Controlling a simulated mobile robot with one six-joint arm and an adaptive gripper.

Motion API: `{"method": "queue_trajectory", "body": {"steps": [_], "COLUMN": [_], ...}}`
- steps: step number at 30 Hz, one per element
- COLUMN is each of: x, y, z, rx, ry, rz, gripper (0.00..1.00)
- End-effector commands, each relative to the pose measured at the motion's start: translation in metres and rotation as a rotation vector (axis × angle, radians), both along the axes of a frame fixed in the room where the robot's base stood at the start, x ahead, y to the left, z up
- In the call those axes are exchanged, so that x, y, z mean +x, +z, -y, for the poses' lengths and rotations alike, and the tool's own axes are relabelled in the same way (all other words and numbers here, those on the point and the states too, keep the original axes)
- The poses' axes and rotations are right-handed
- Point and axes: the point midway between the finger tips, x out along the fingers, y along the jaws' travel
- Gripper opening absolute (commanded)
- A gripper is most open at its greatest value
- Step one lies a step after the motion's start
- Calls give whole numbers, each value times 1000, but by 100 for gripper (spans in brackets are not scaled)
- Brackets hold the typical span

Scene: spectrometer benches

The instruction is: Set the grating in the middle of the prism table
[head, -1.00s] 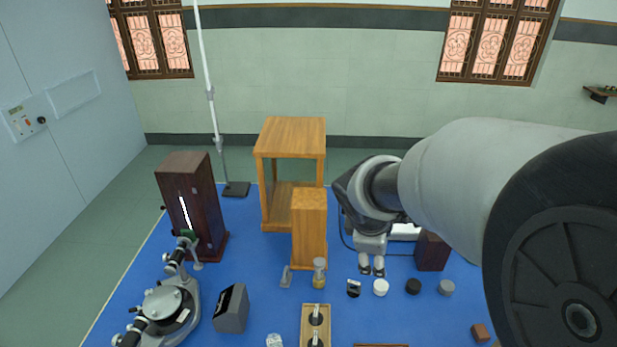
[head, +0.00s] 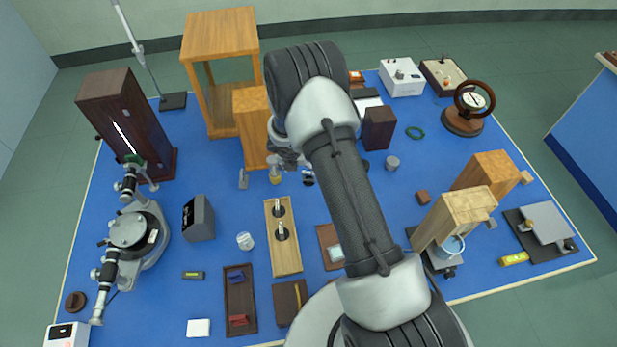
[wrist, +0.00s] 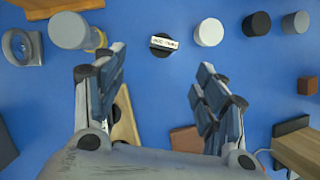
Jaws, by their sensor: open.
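The prism table (head: 128,229) is the round disc at the middle of the spectrometer, on the left in the head view; its top looks bare. A small black round mount with a white label (wrist: 163,43) stands on the blue bench ahead of my fingers in the wrist view; it also shows in the head view (head: 308,178). Two similar labelled black mounts (head: 281,232) stand in a wooden tray (head: 287,262). I cannot read which holds the grating. My gripper (wrist: 162,66) is open and empty above the bench, short of the loose mount; my arm largely hides it in the head view.
A white cylinder (wrist: 208,32), a black one (wrist: 256,25) and a grey one (wrist: 296,22) stand right of the loose mount. A brass-based grey post (wrist: 75,32) stands left. A dark box (head: 199,218) lies between spectrometer and tray. A tall wooden block (head: 251,125) stands behind.

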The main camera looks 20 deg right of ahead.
Motion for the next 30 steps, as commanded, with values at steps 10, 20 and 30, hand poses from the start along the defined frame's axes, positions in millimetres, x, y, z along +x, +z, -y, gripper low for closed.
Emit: {"method": "queue_trajectory", "body": {"steps": [10, 20, 30], "x": [19, 25, 35], "y": [-67, -92, -124], "z": [20, 31, 44], "rx": [1, 1, 1], "ry": [-5, -4, -4], "rz": [0, 0, 2], "gripper": [65, 65, 65]}}
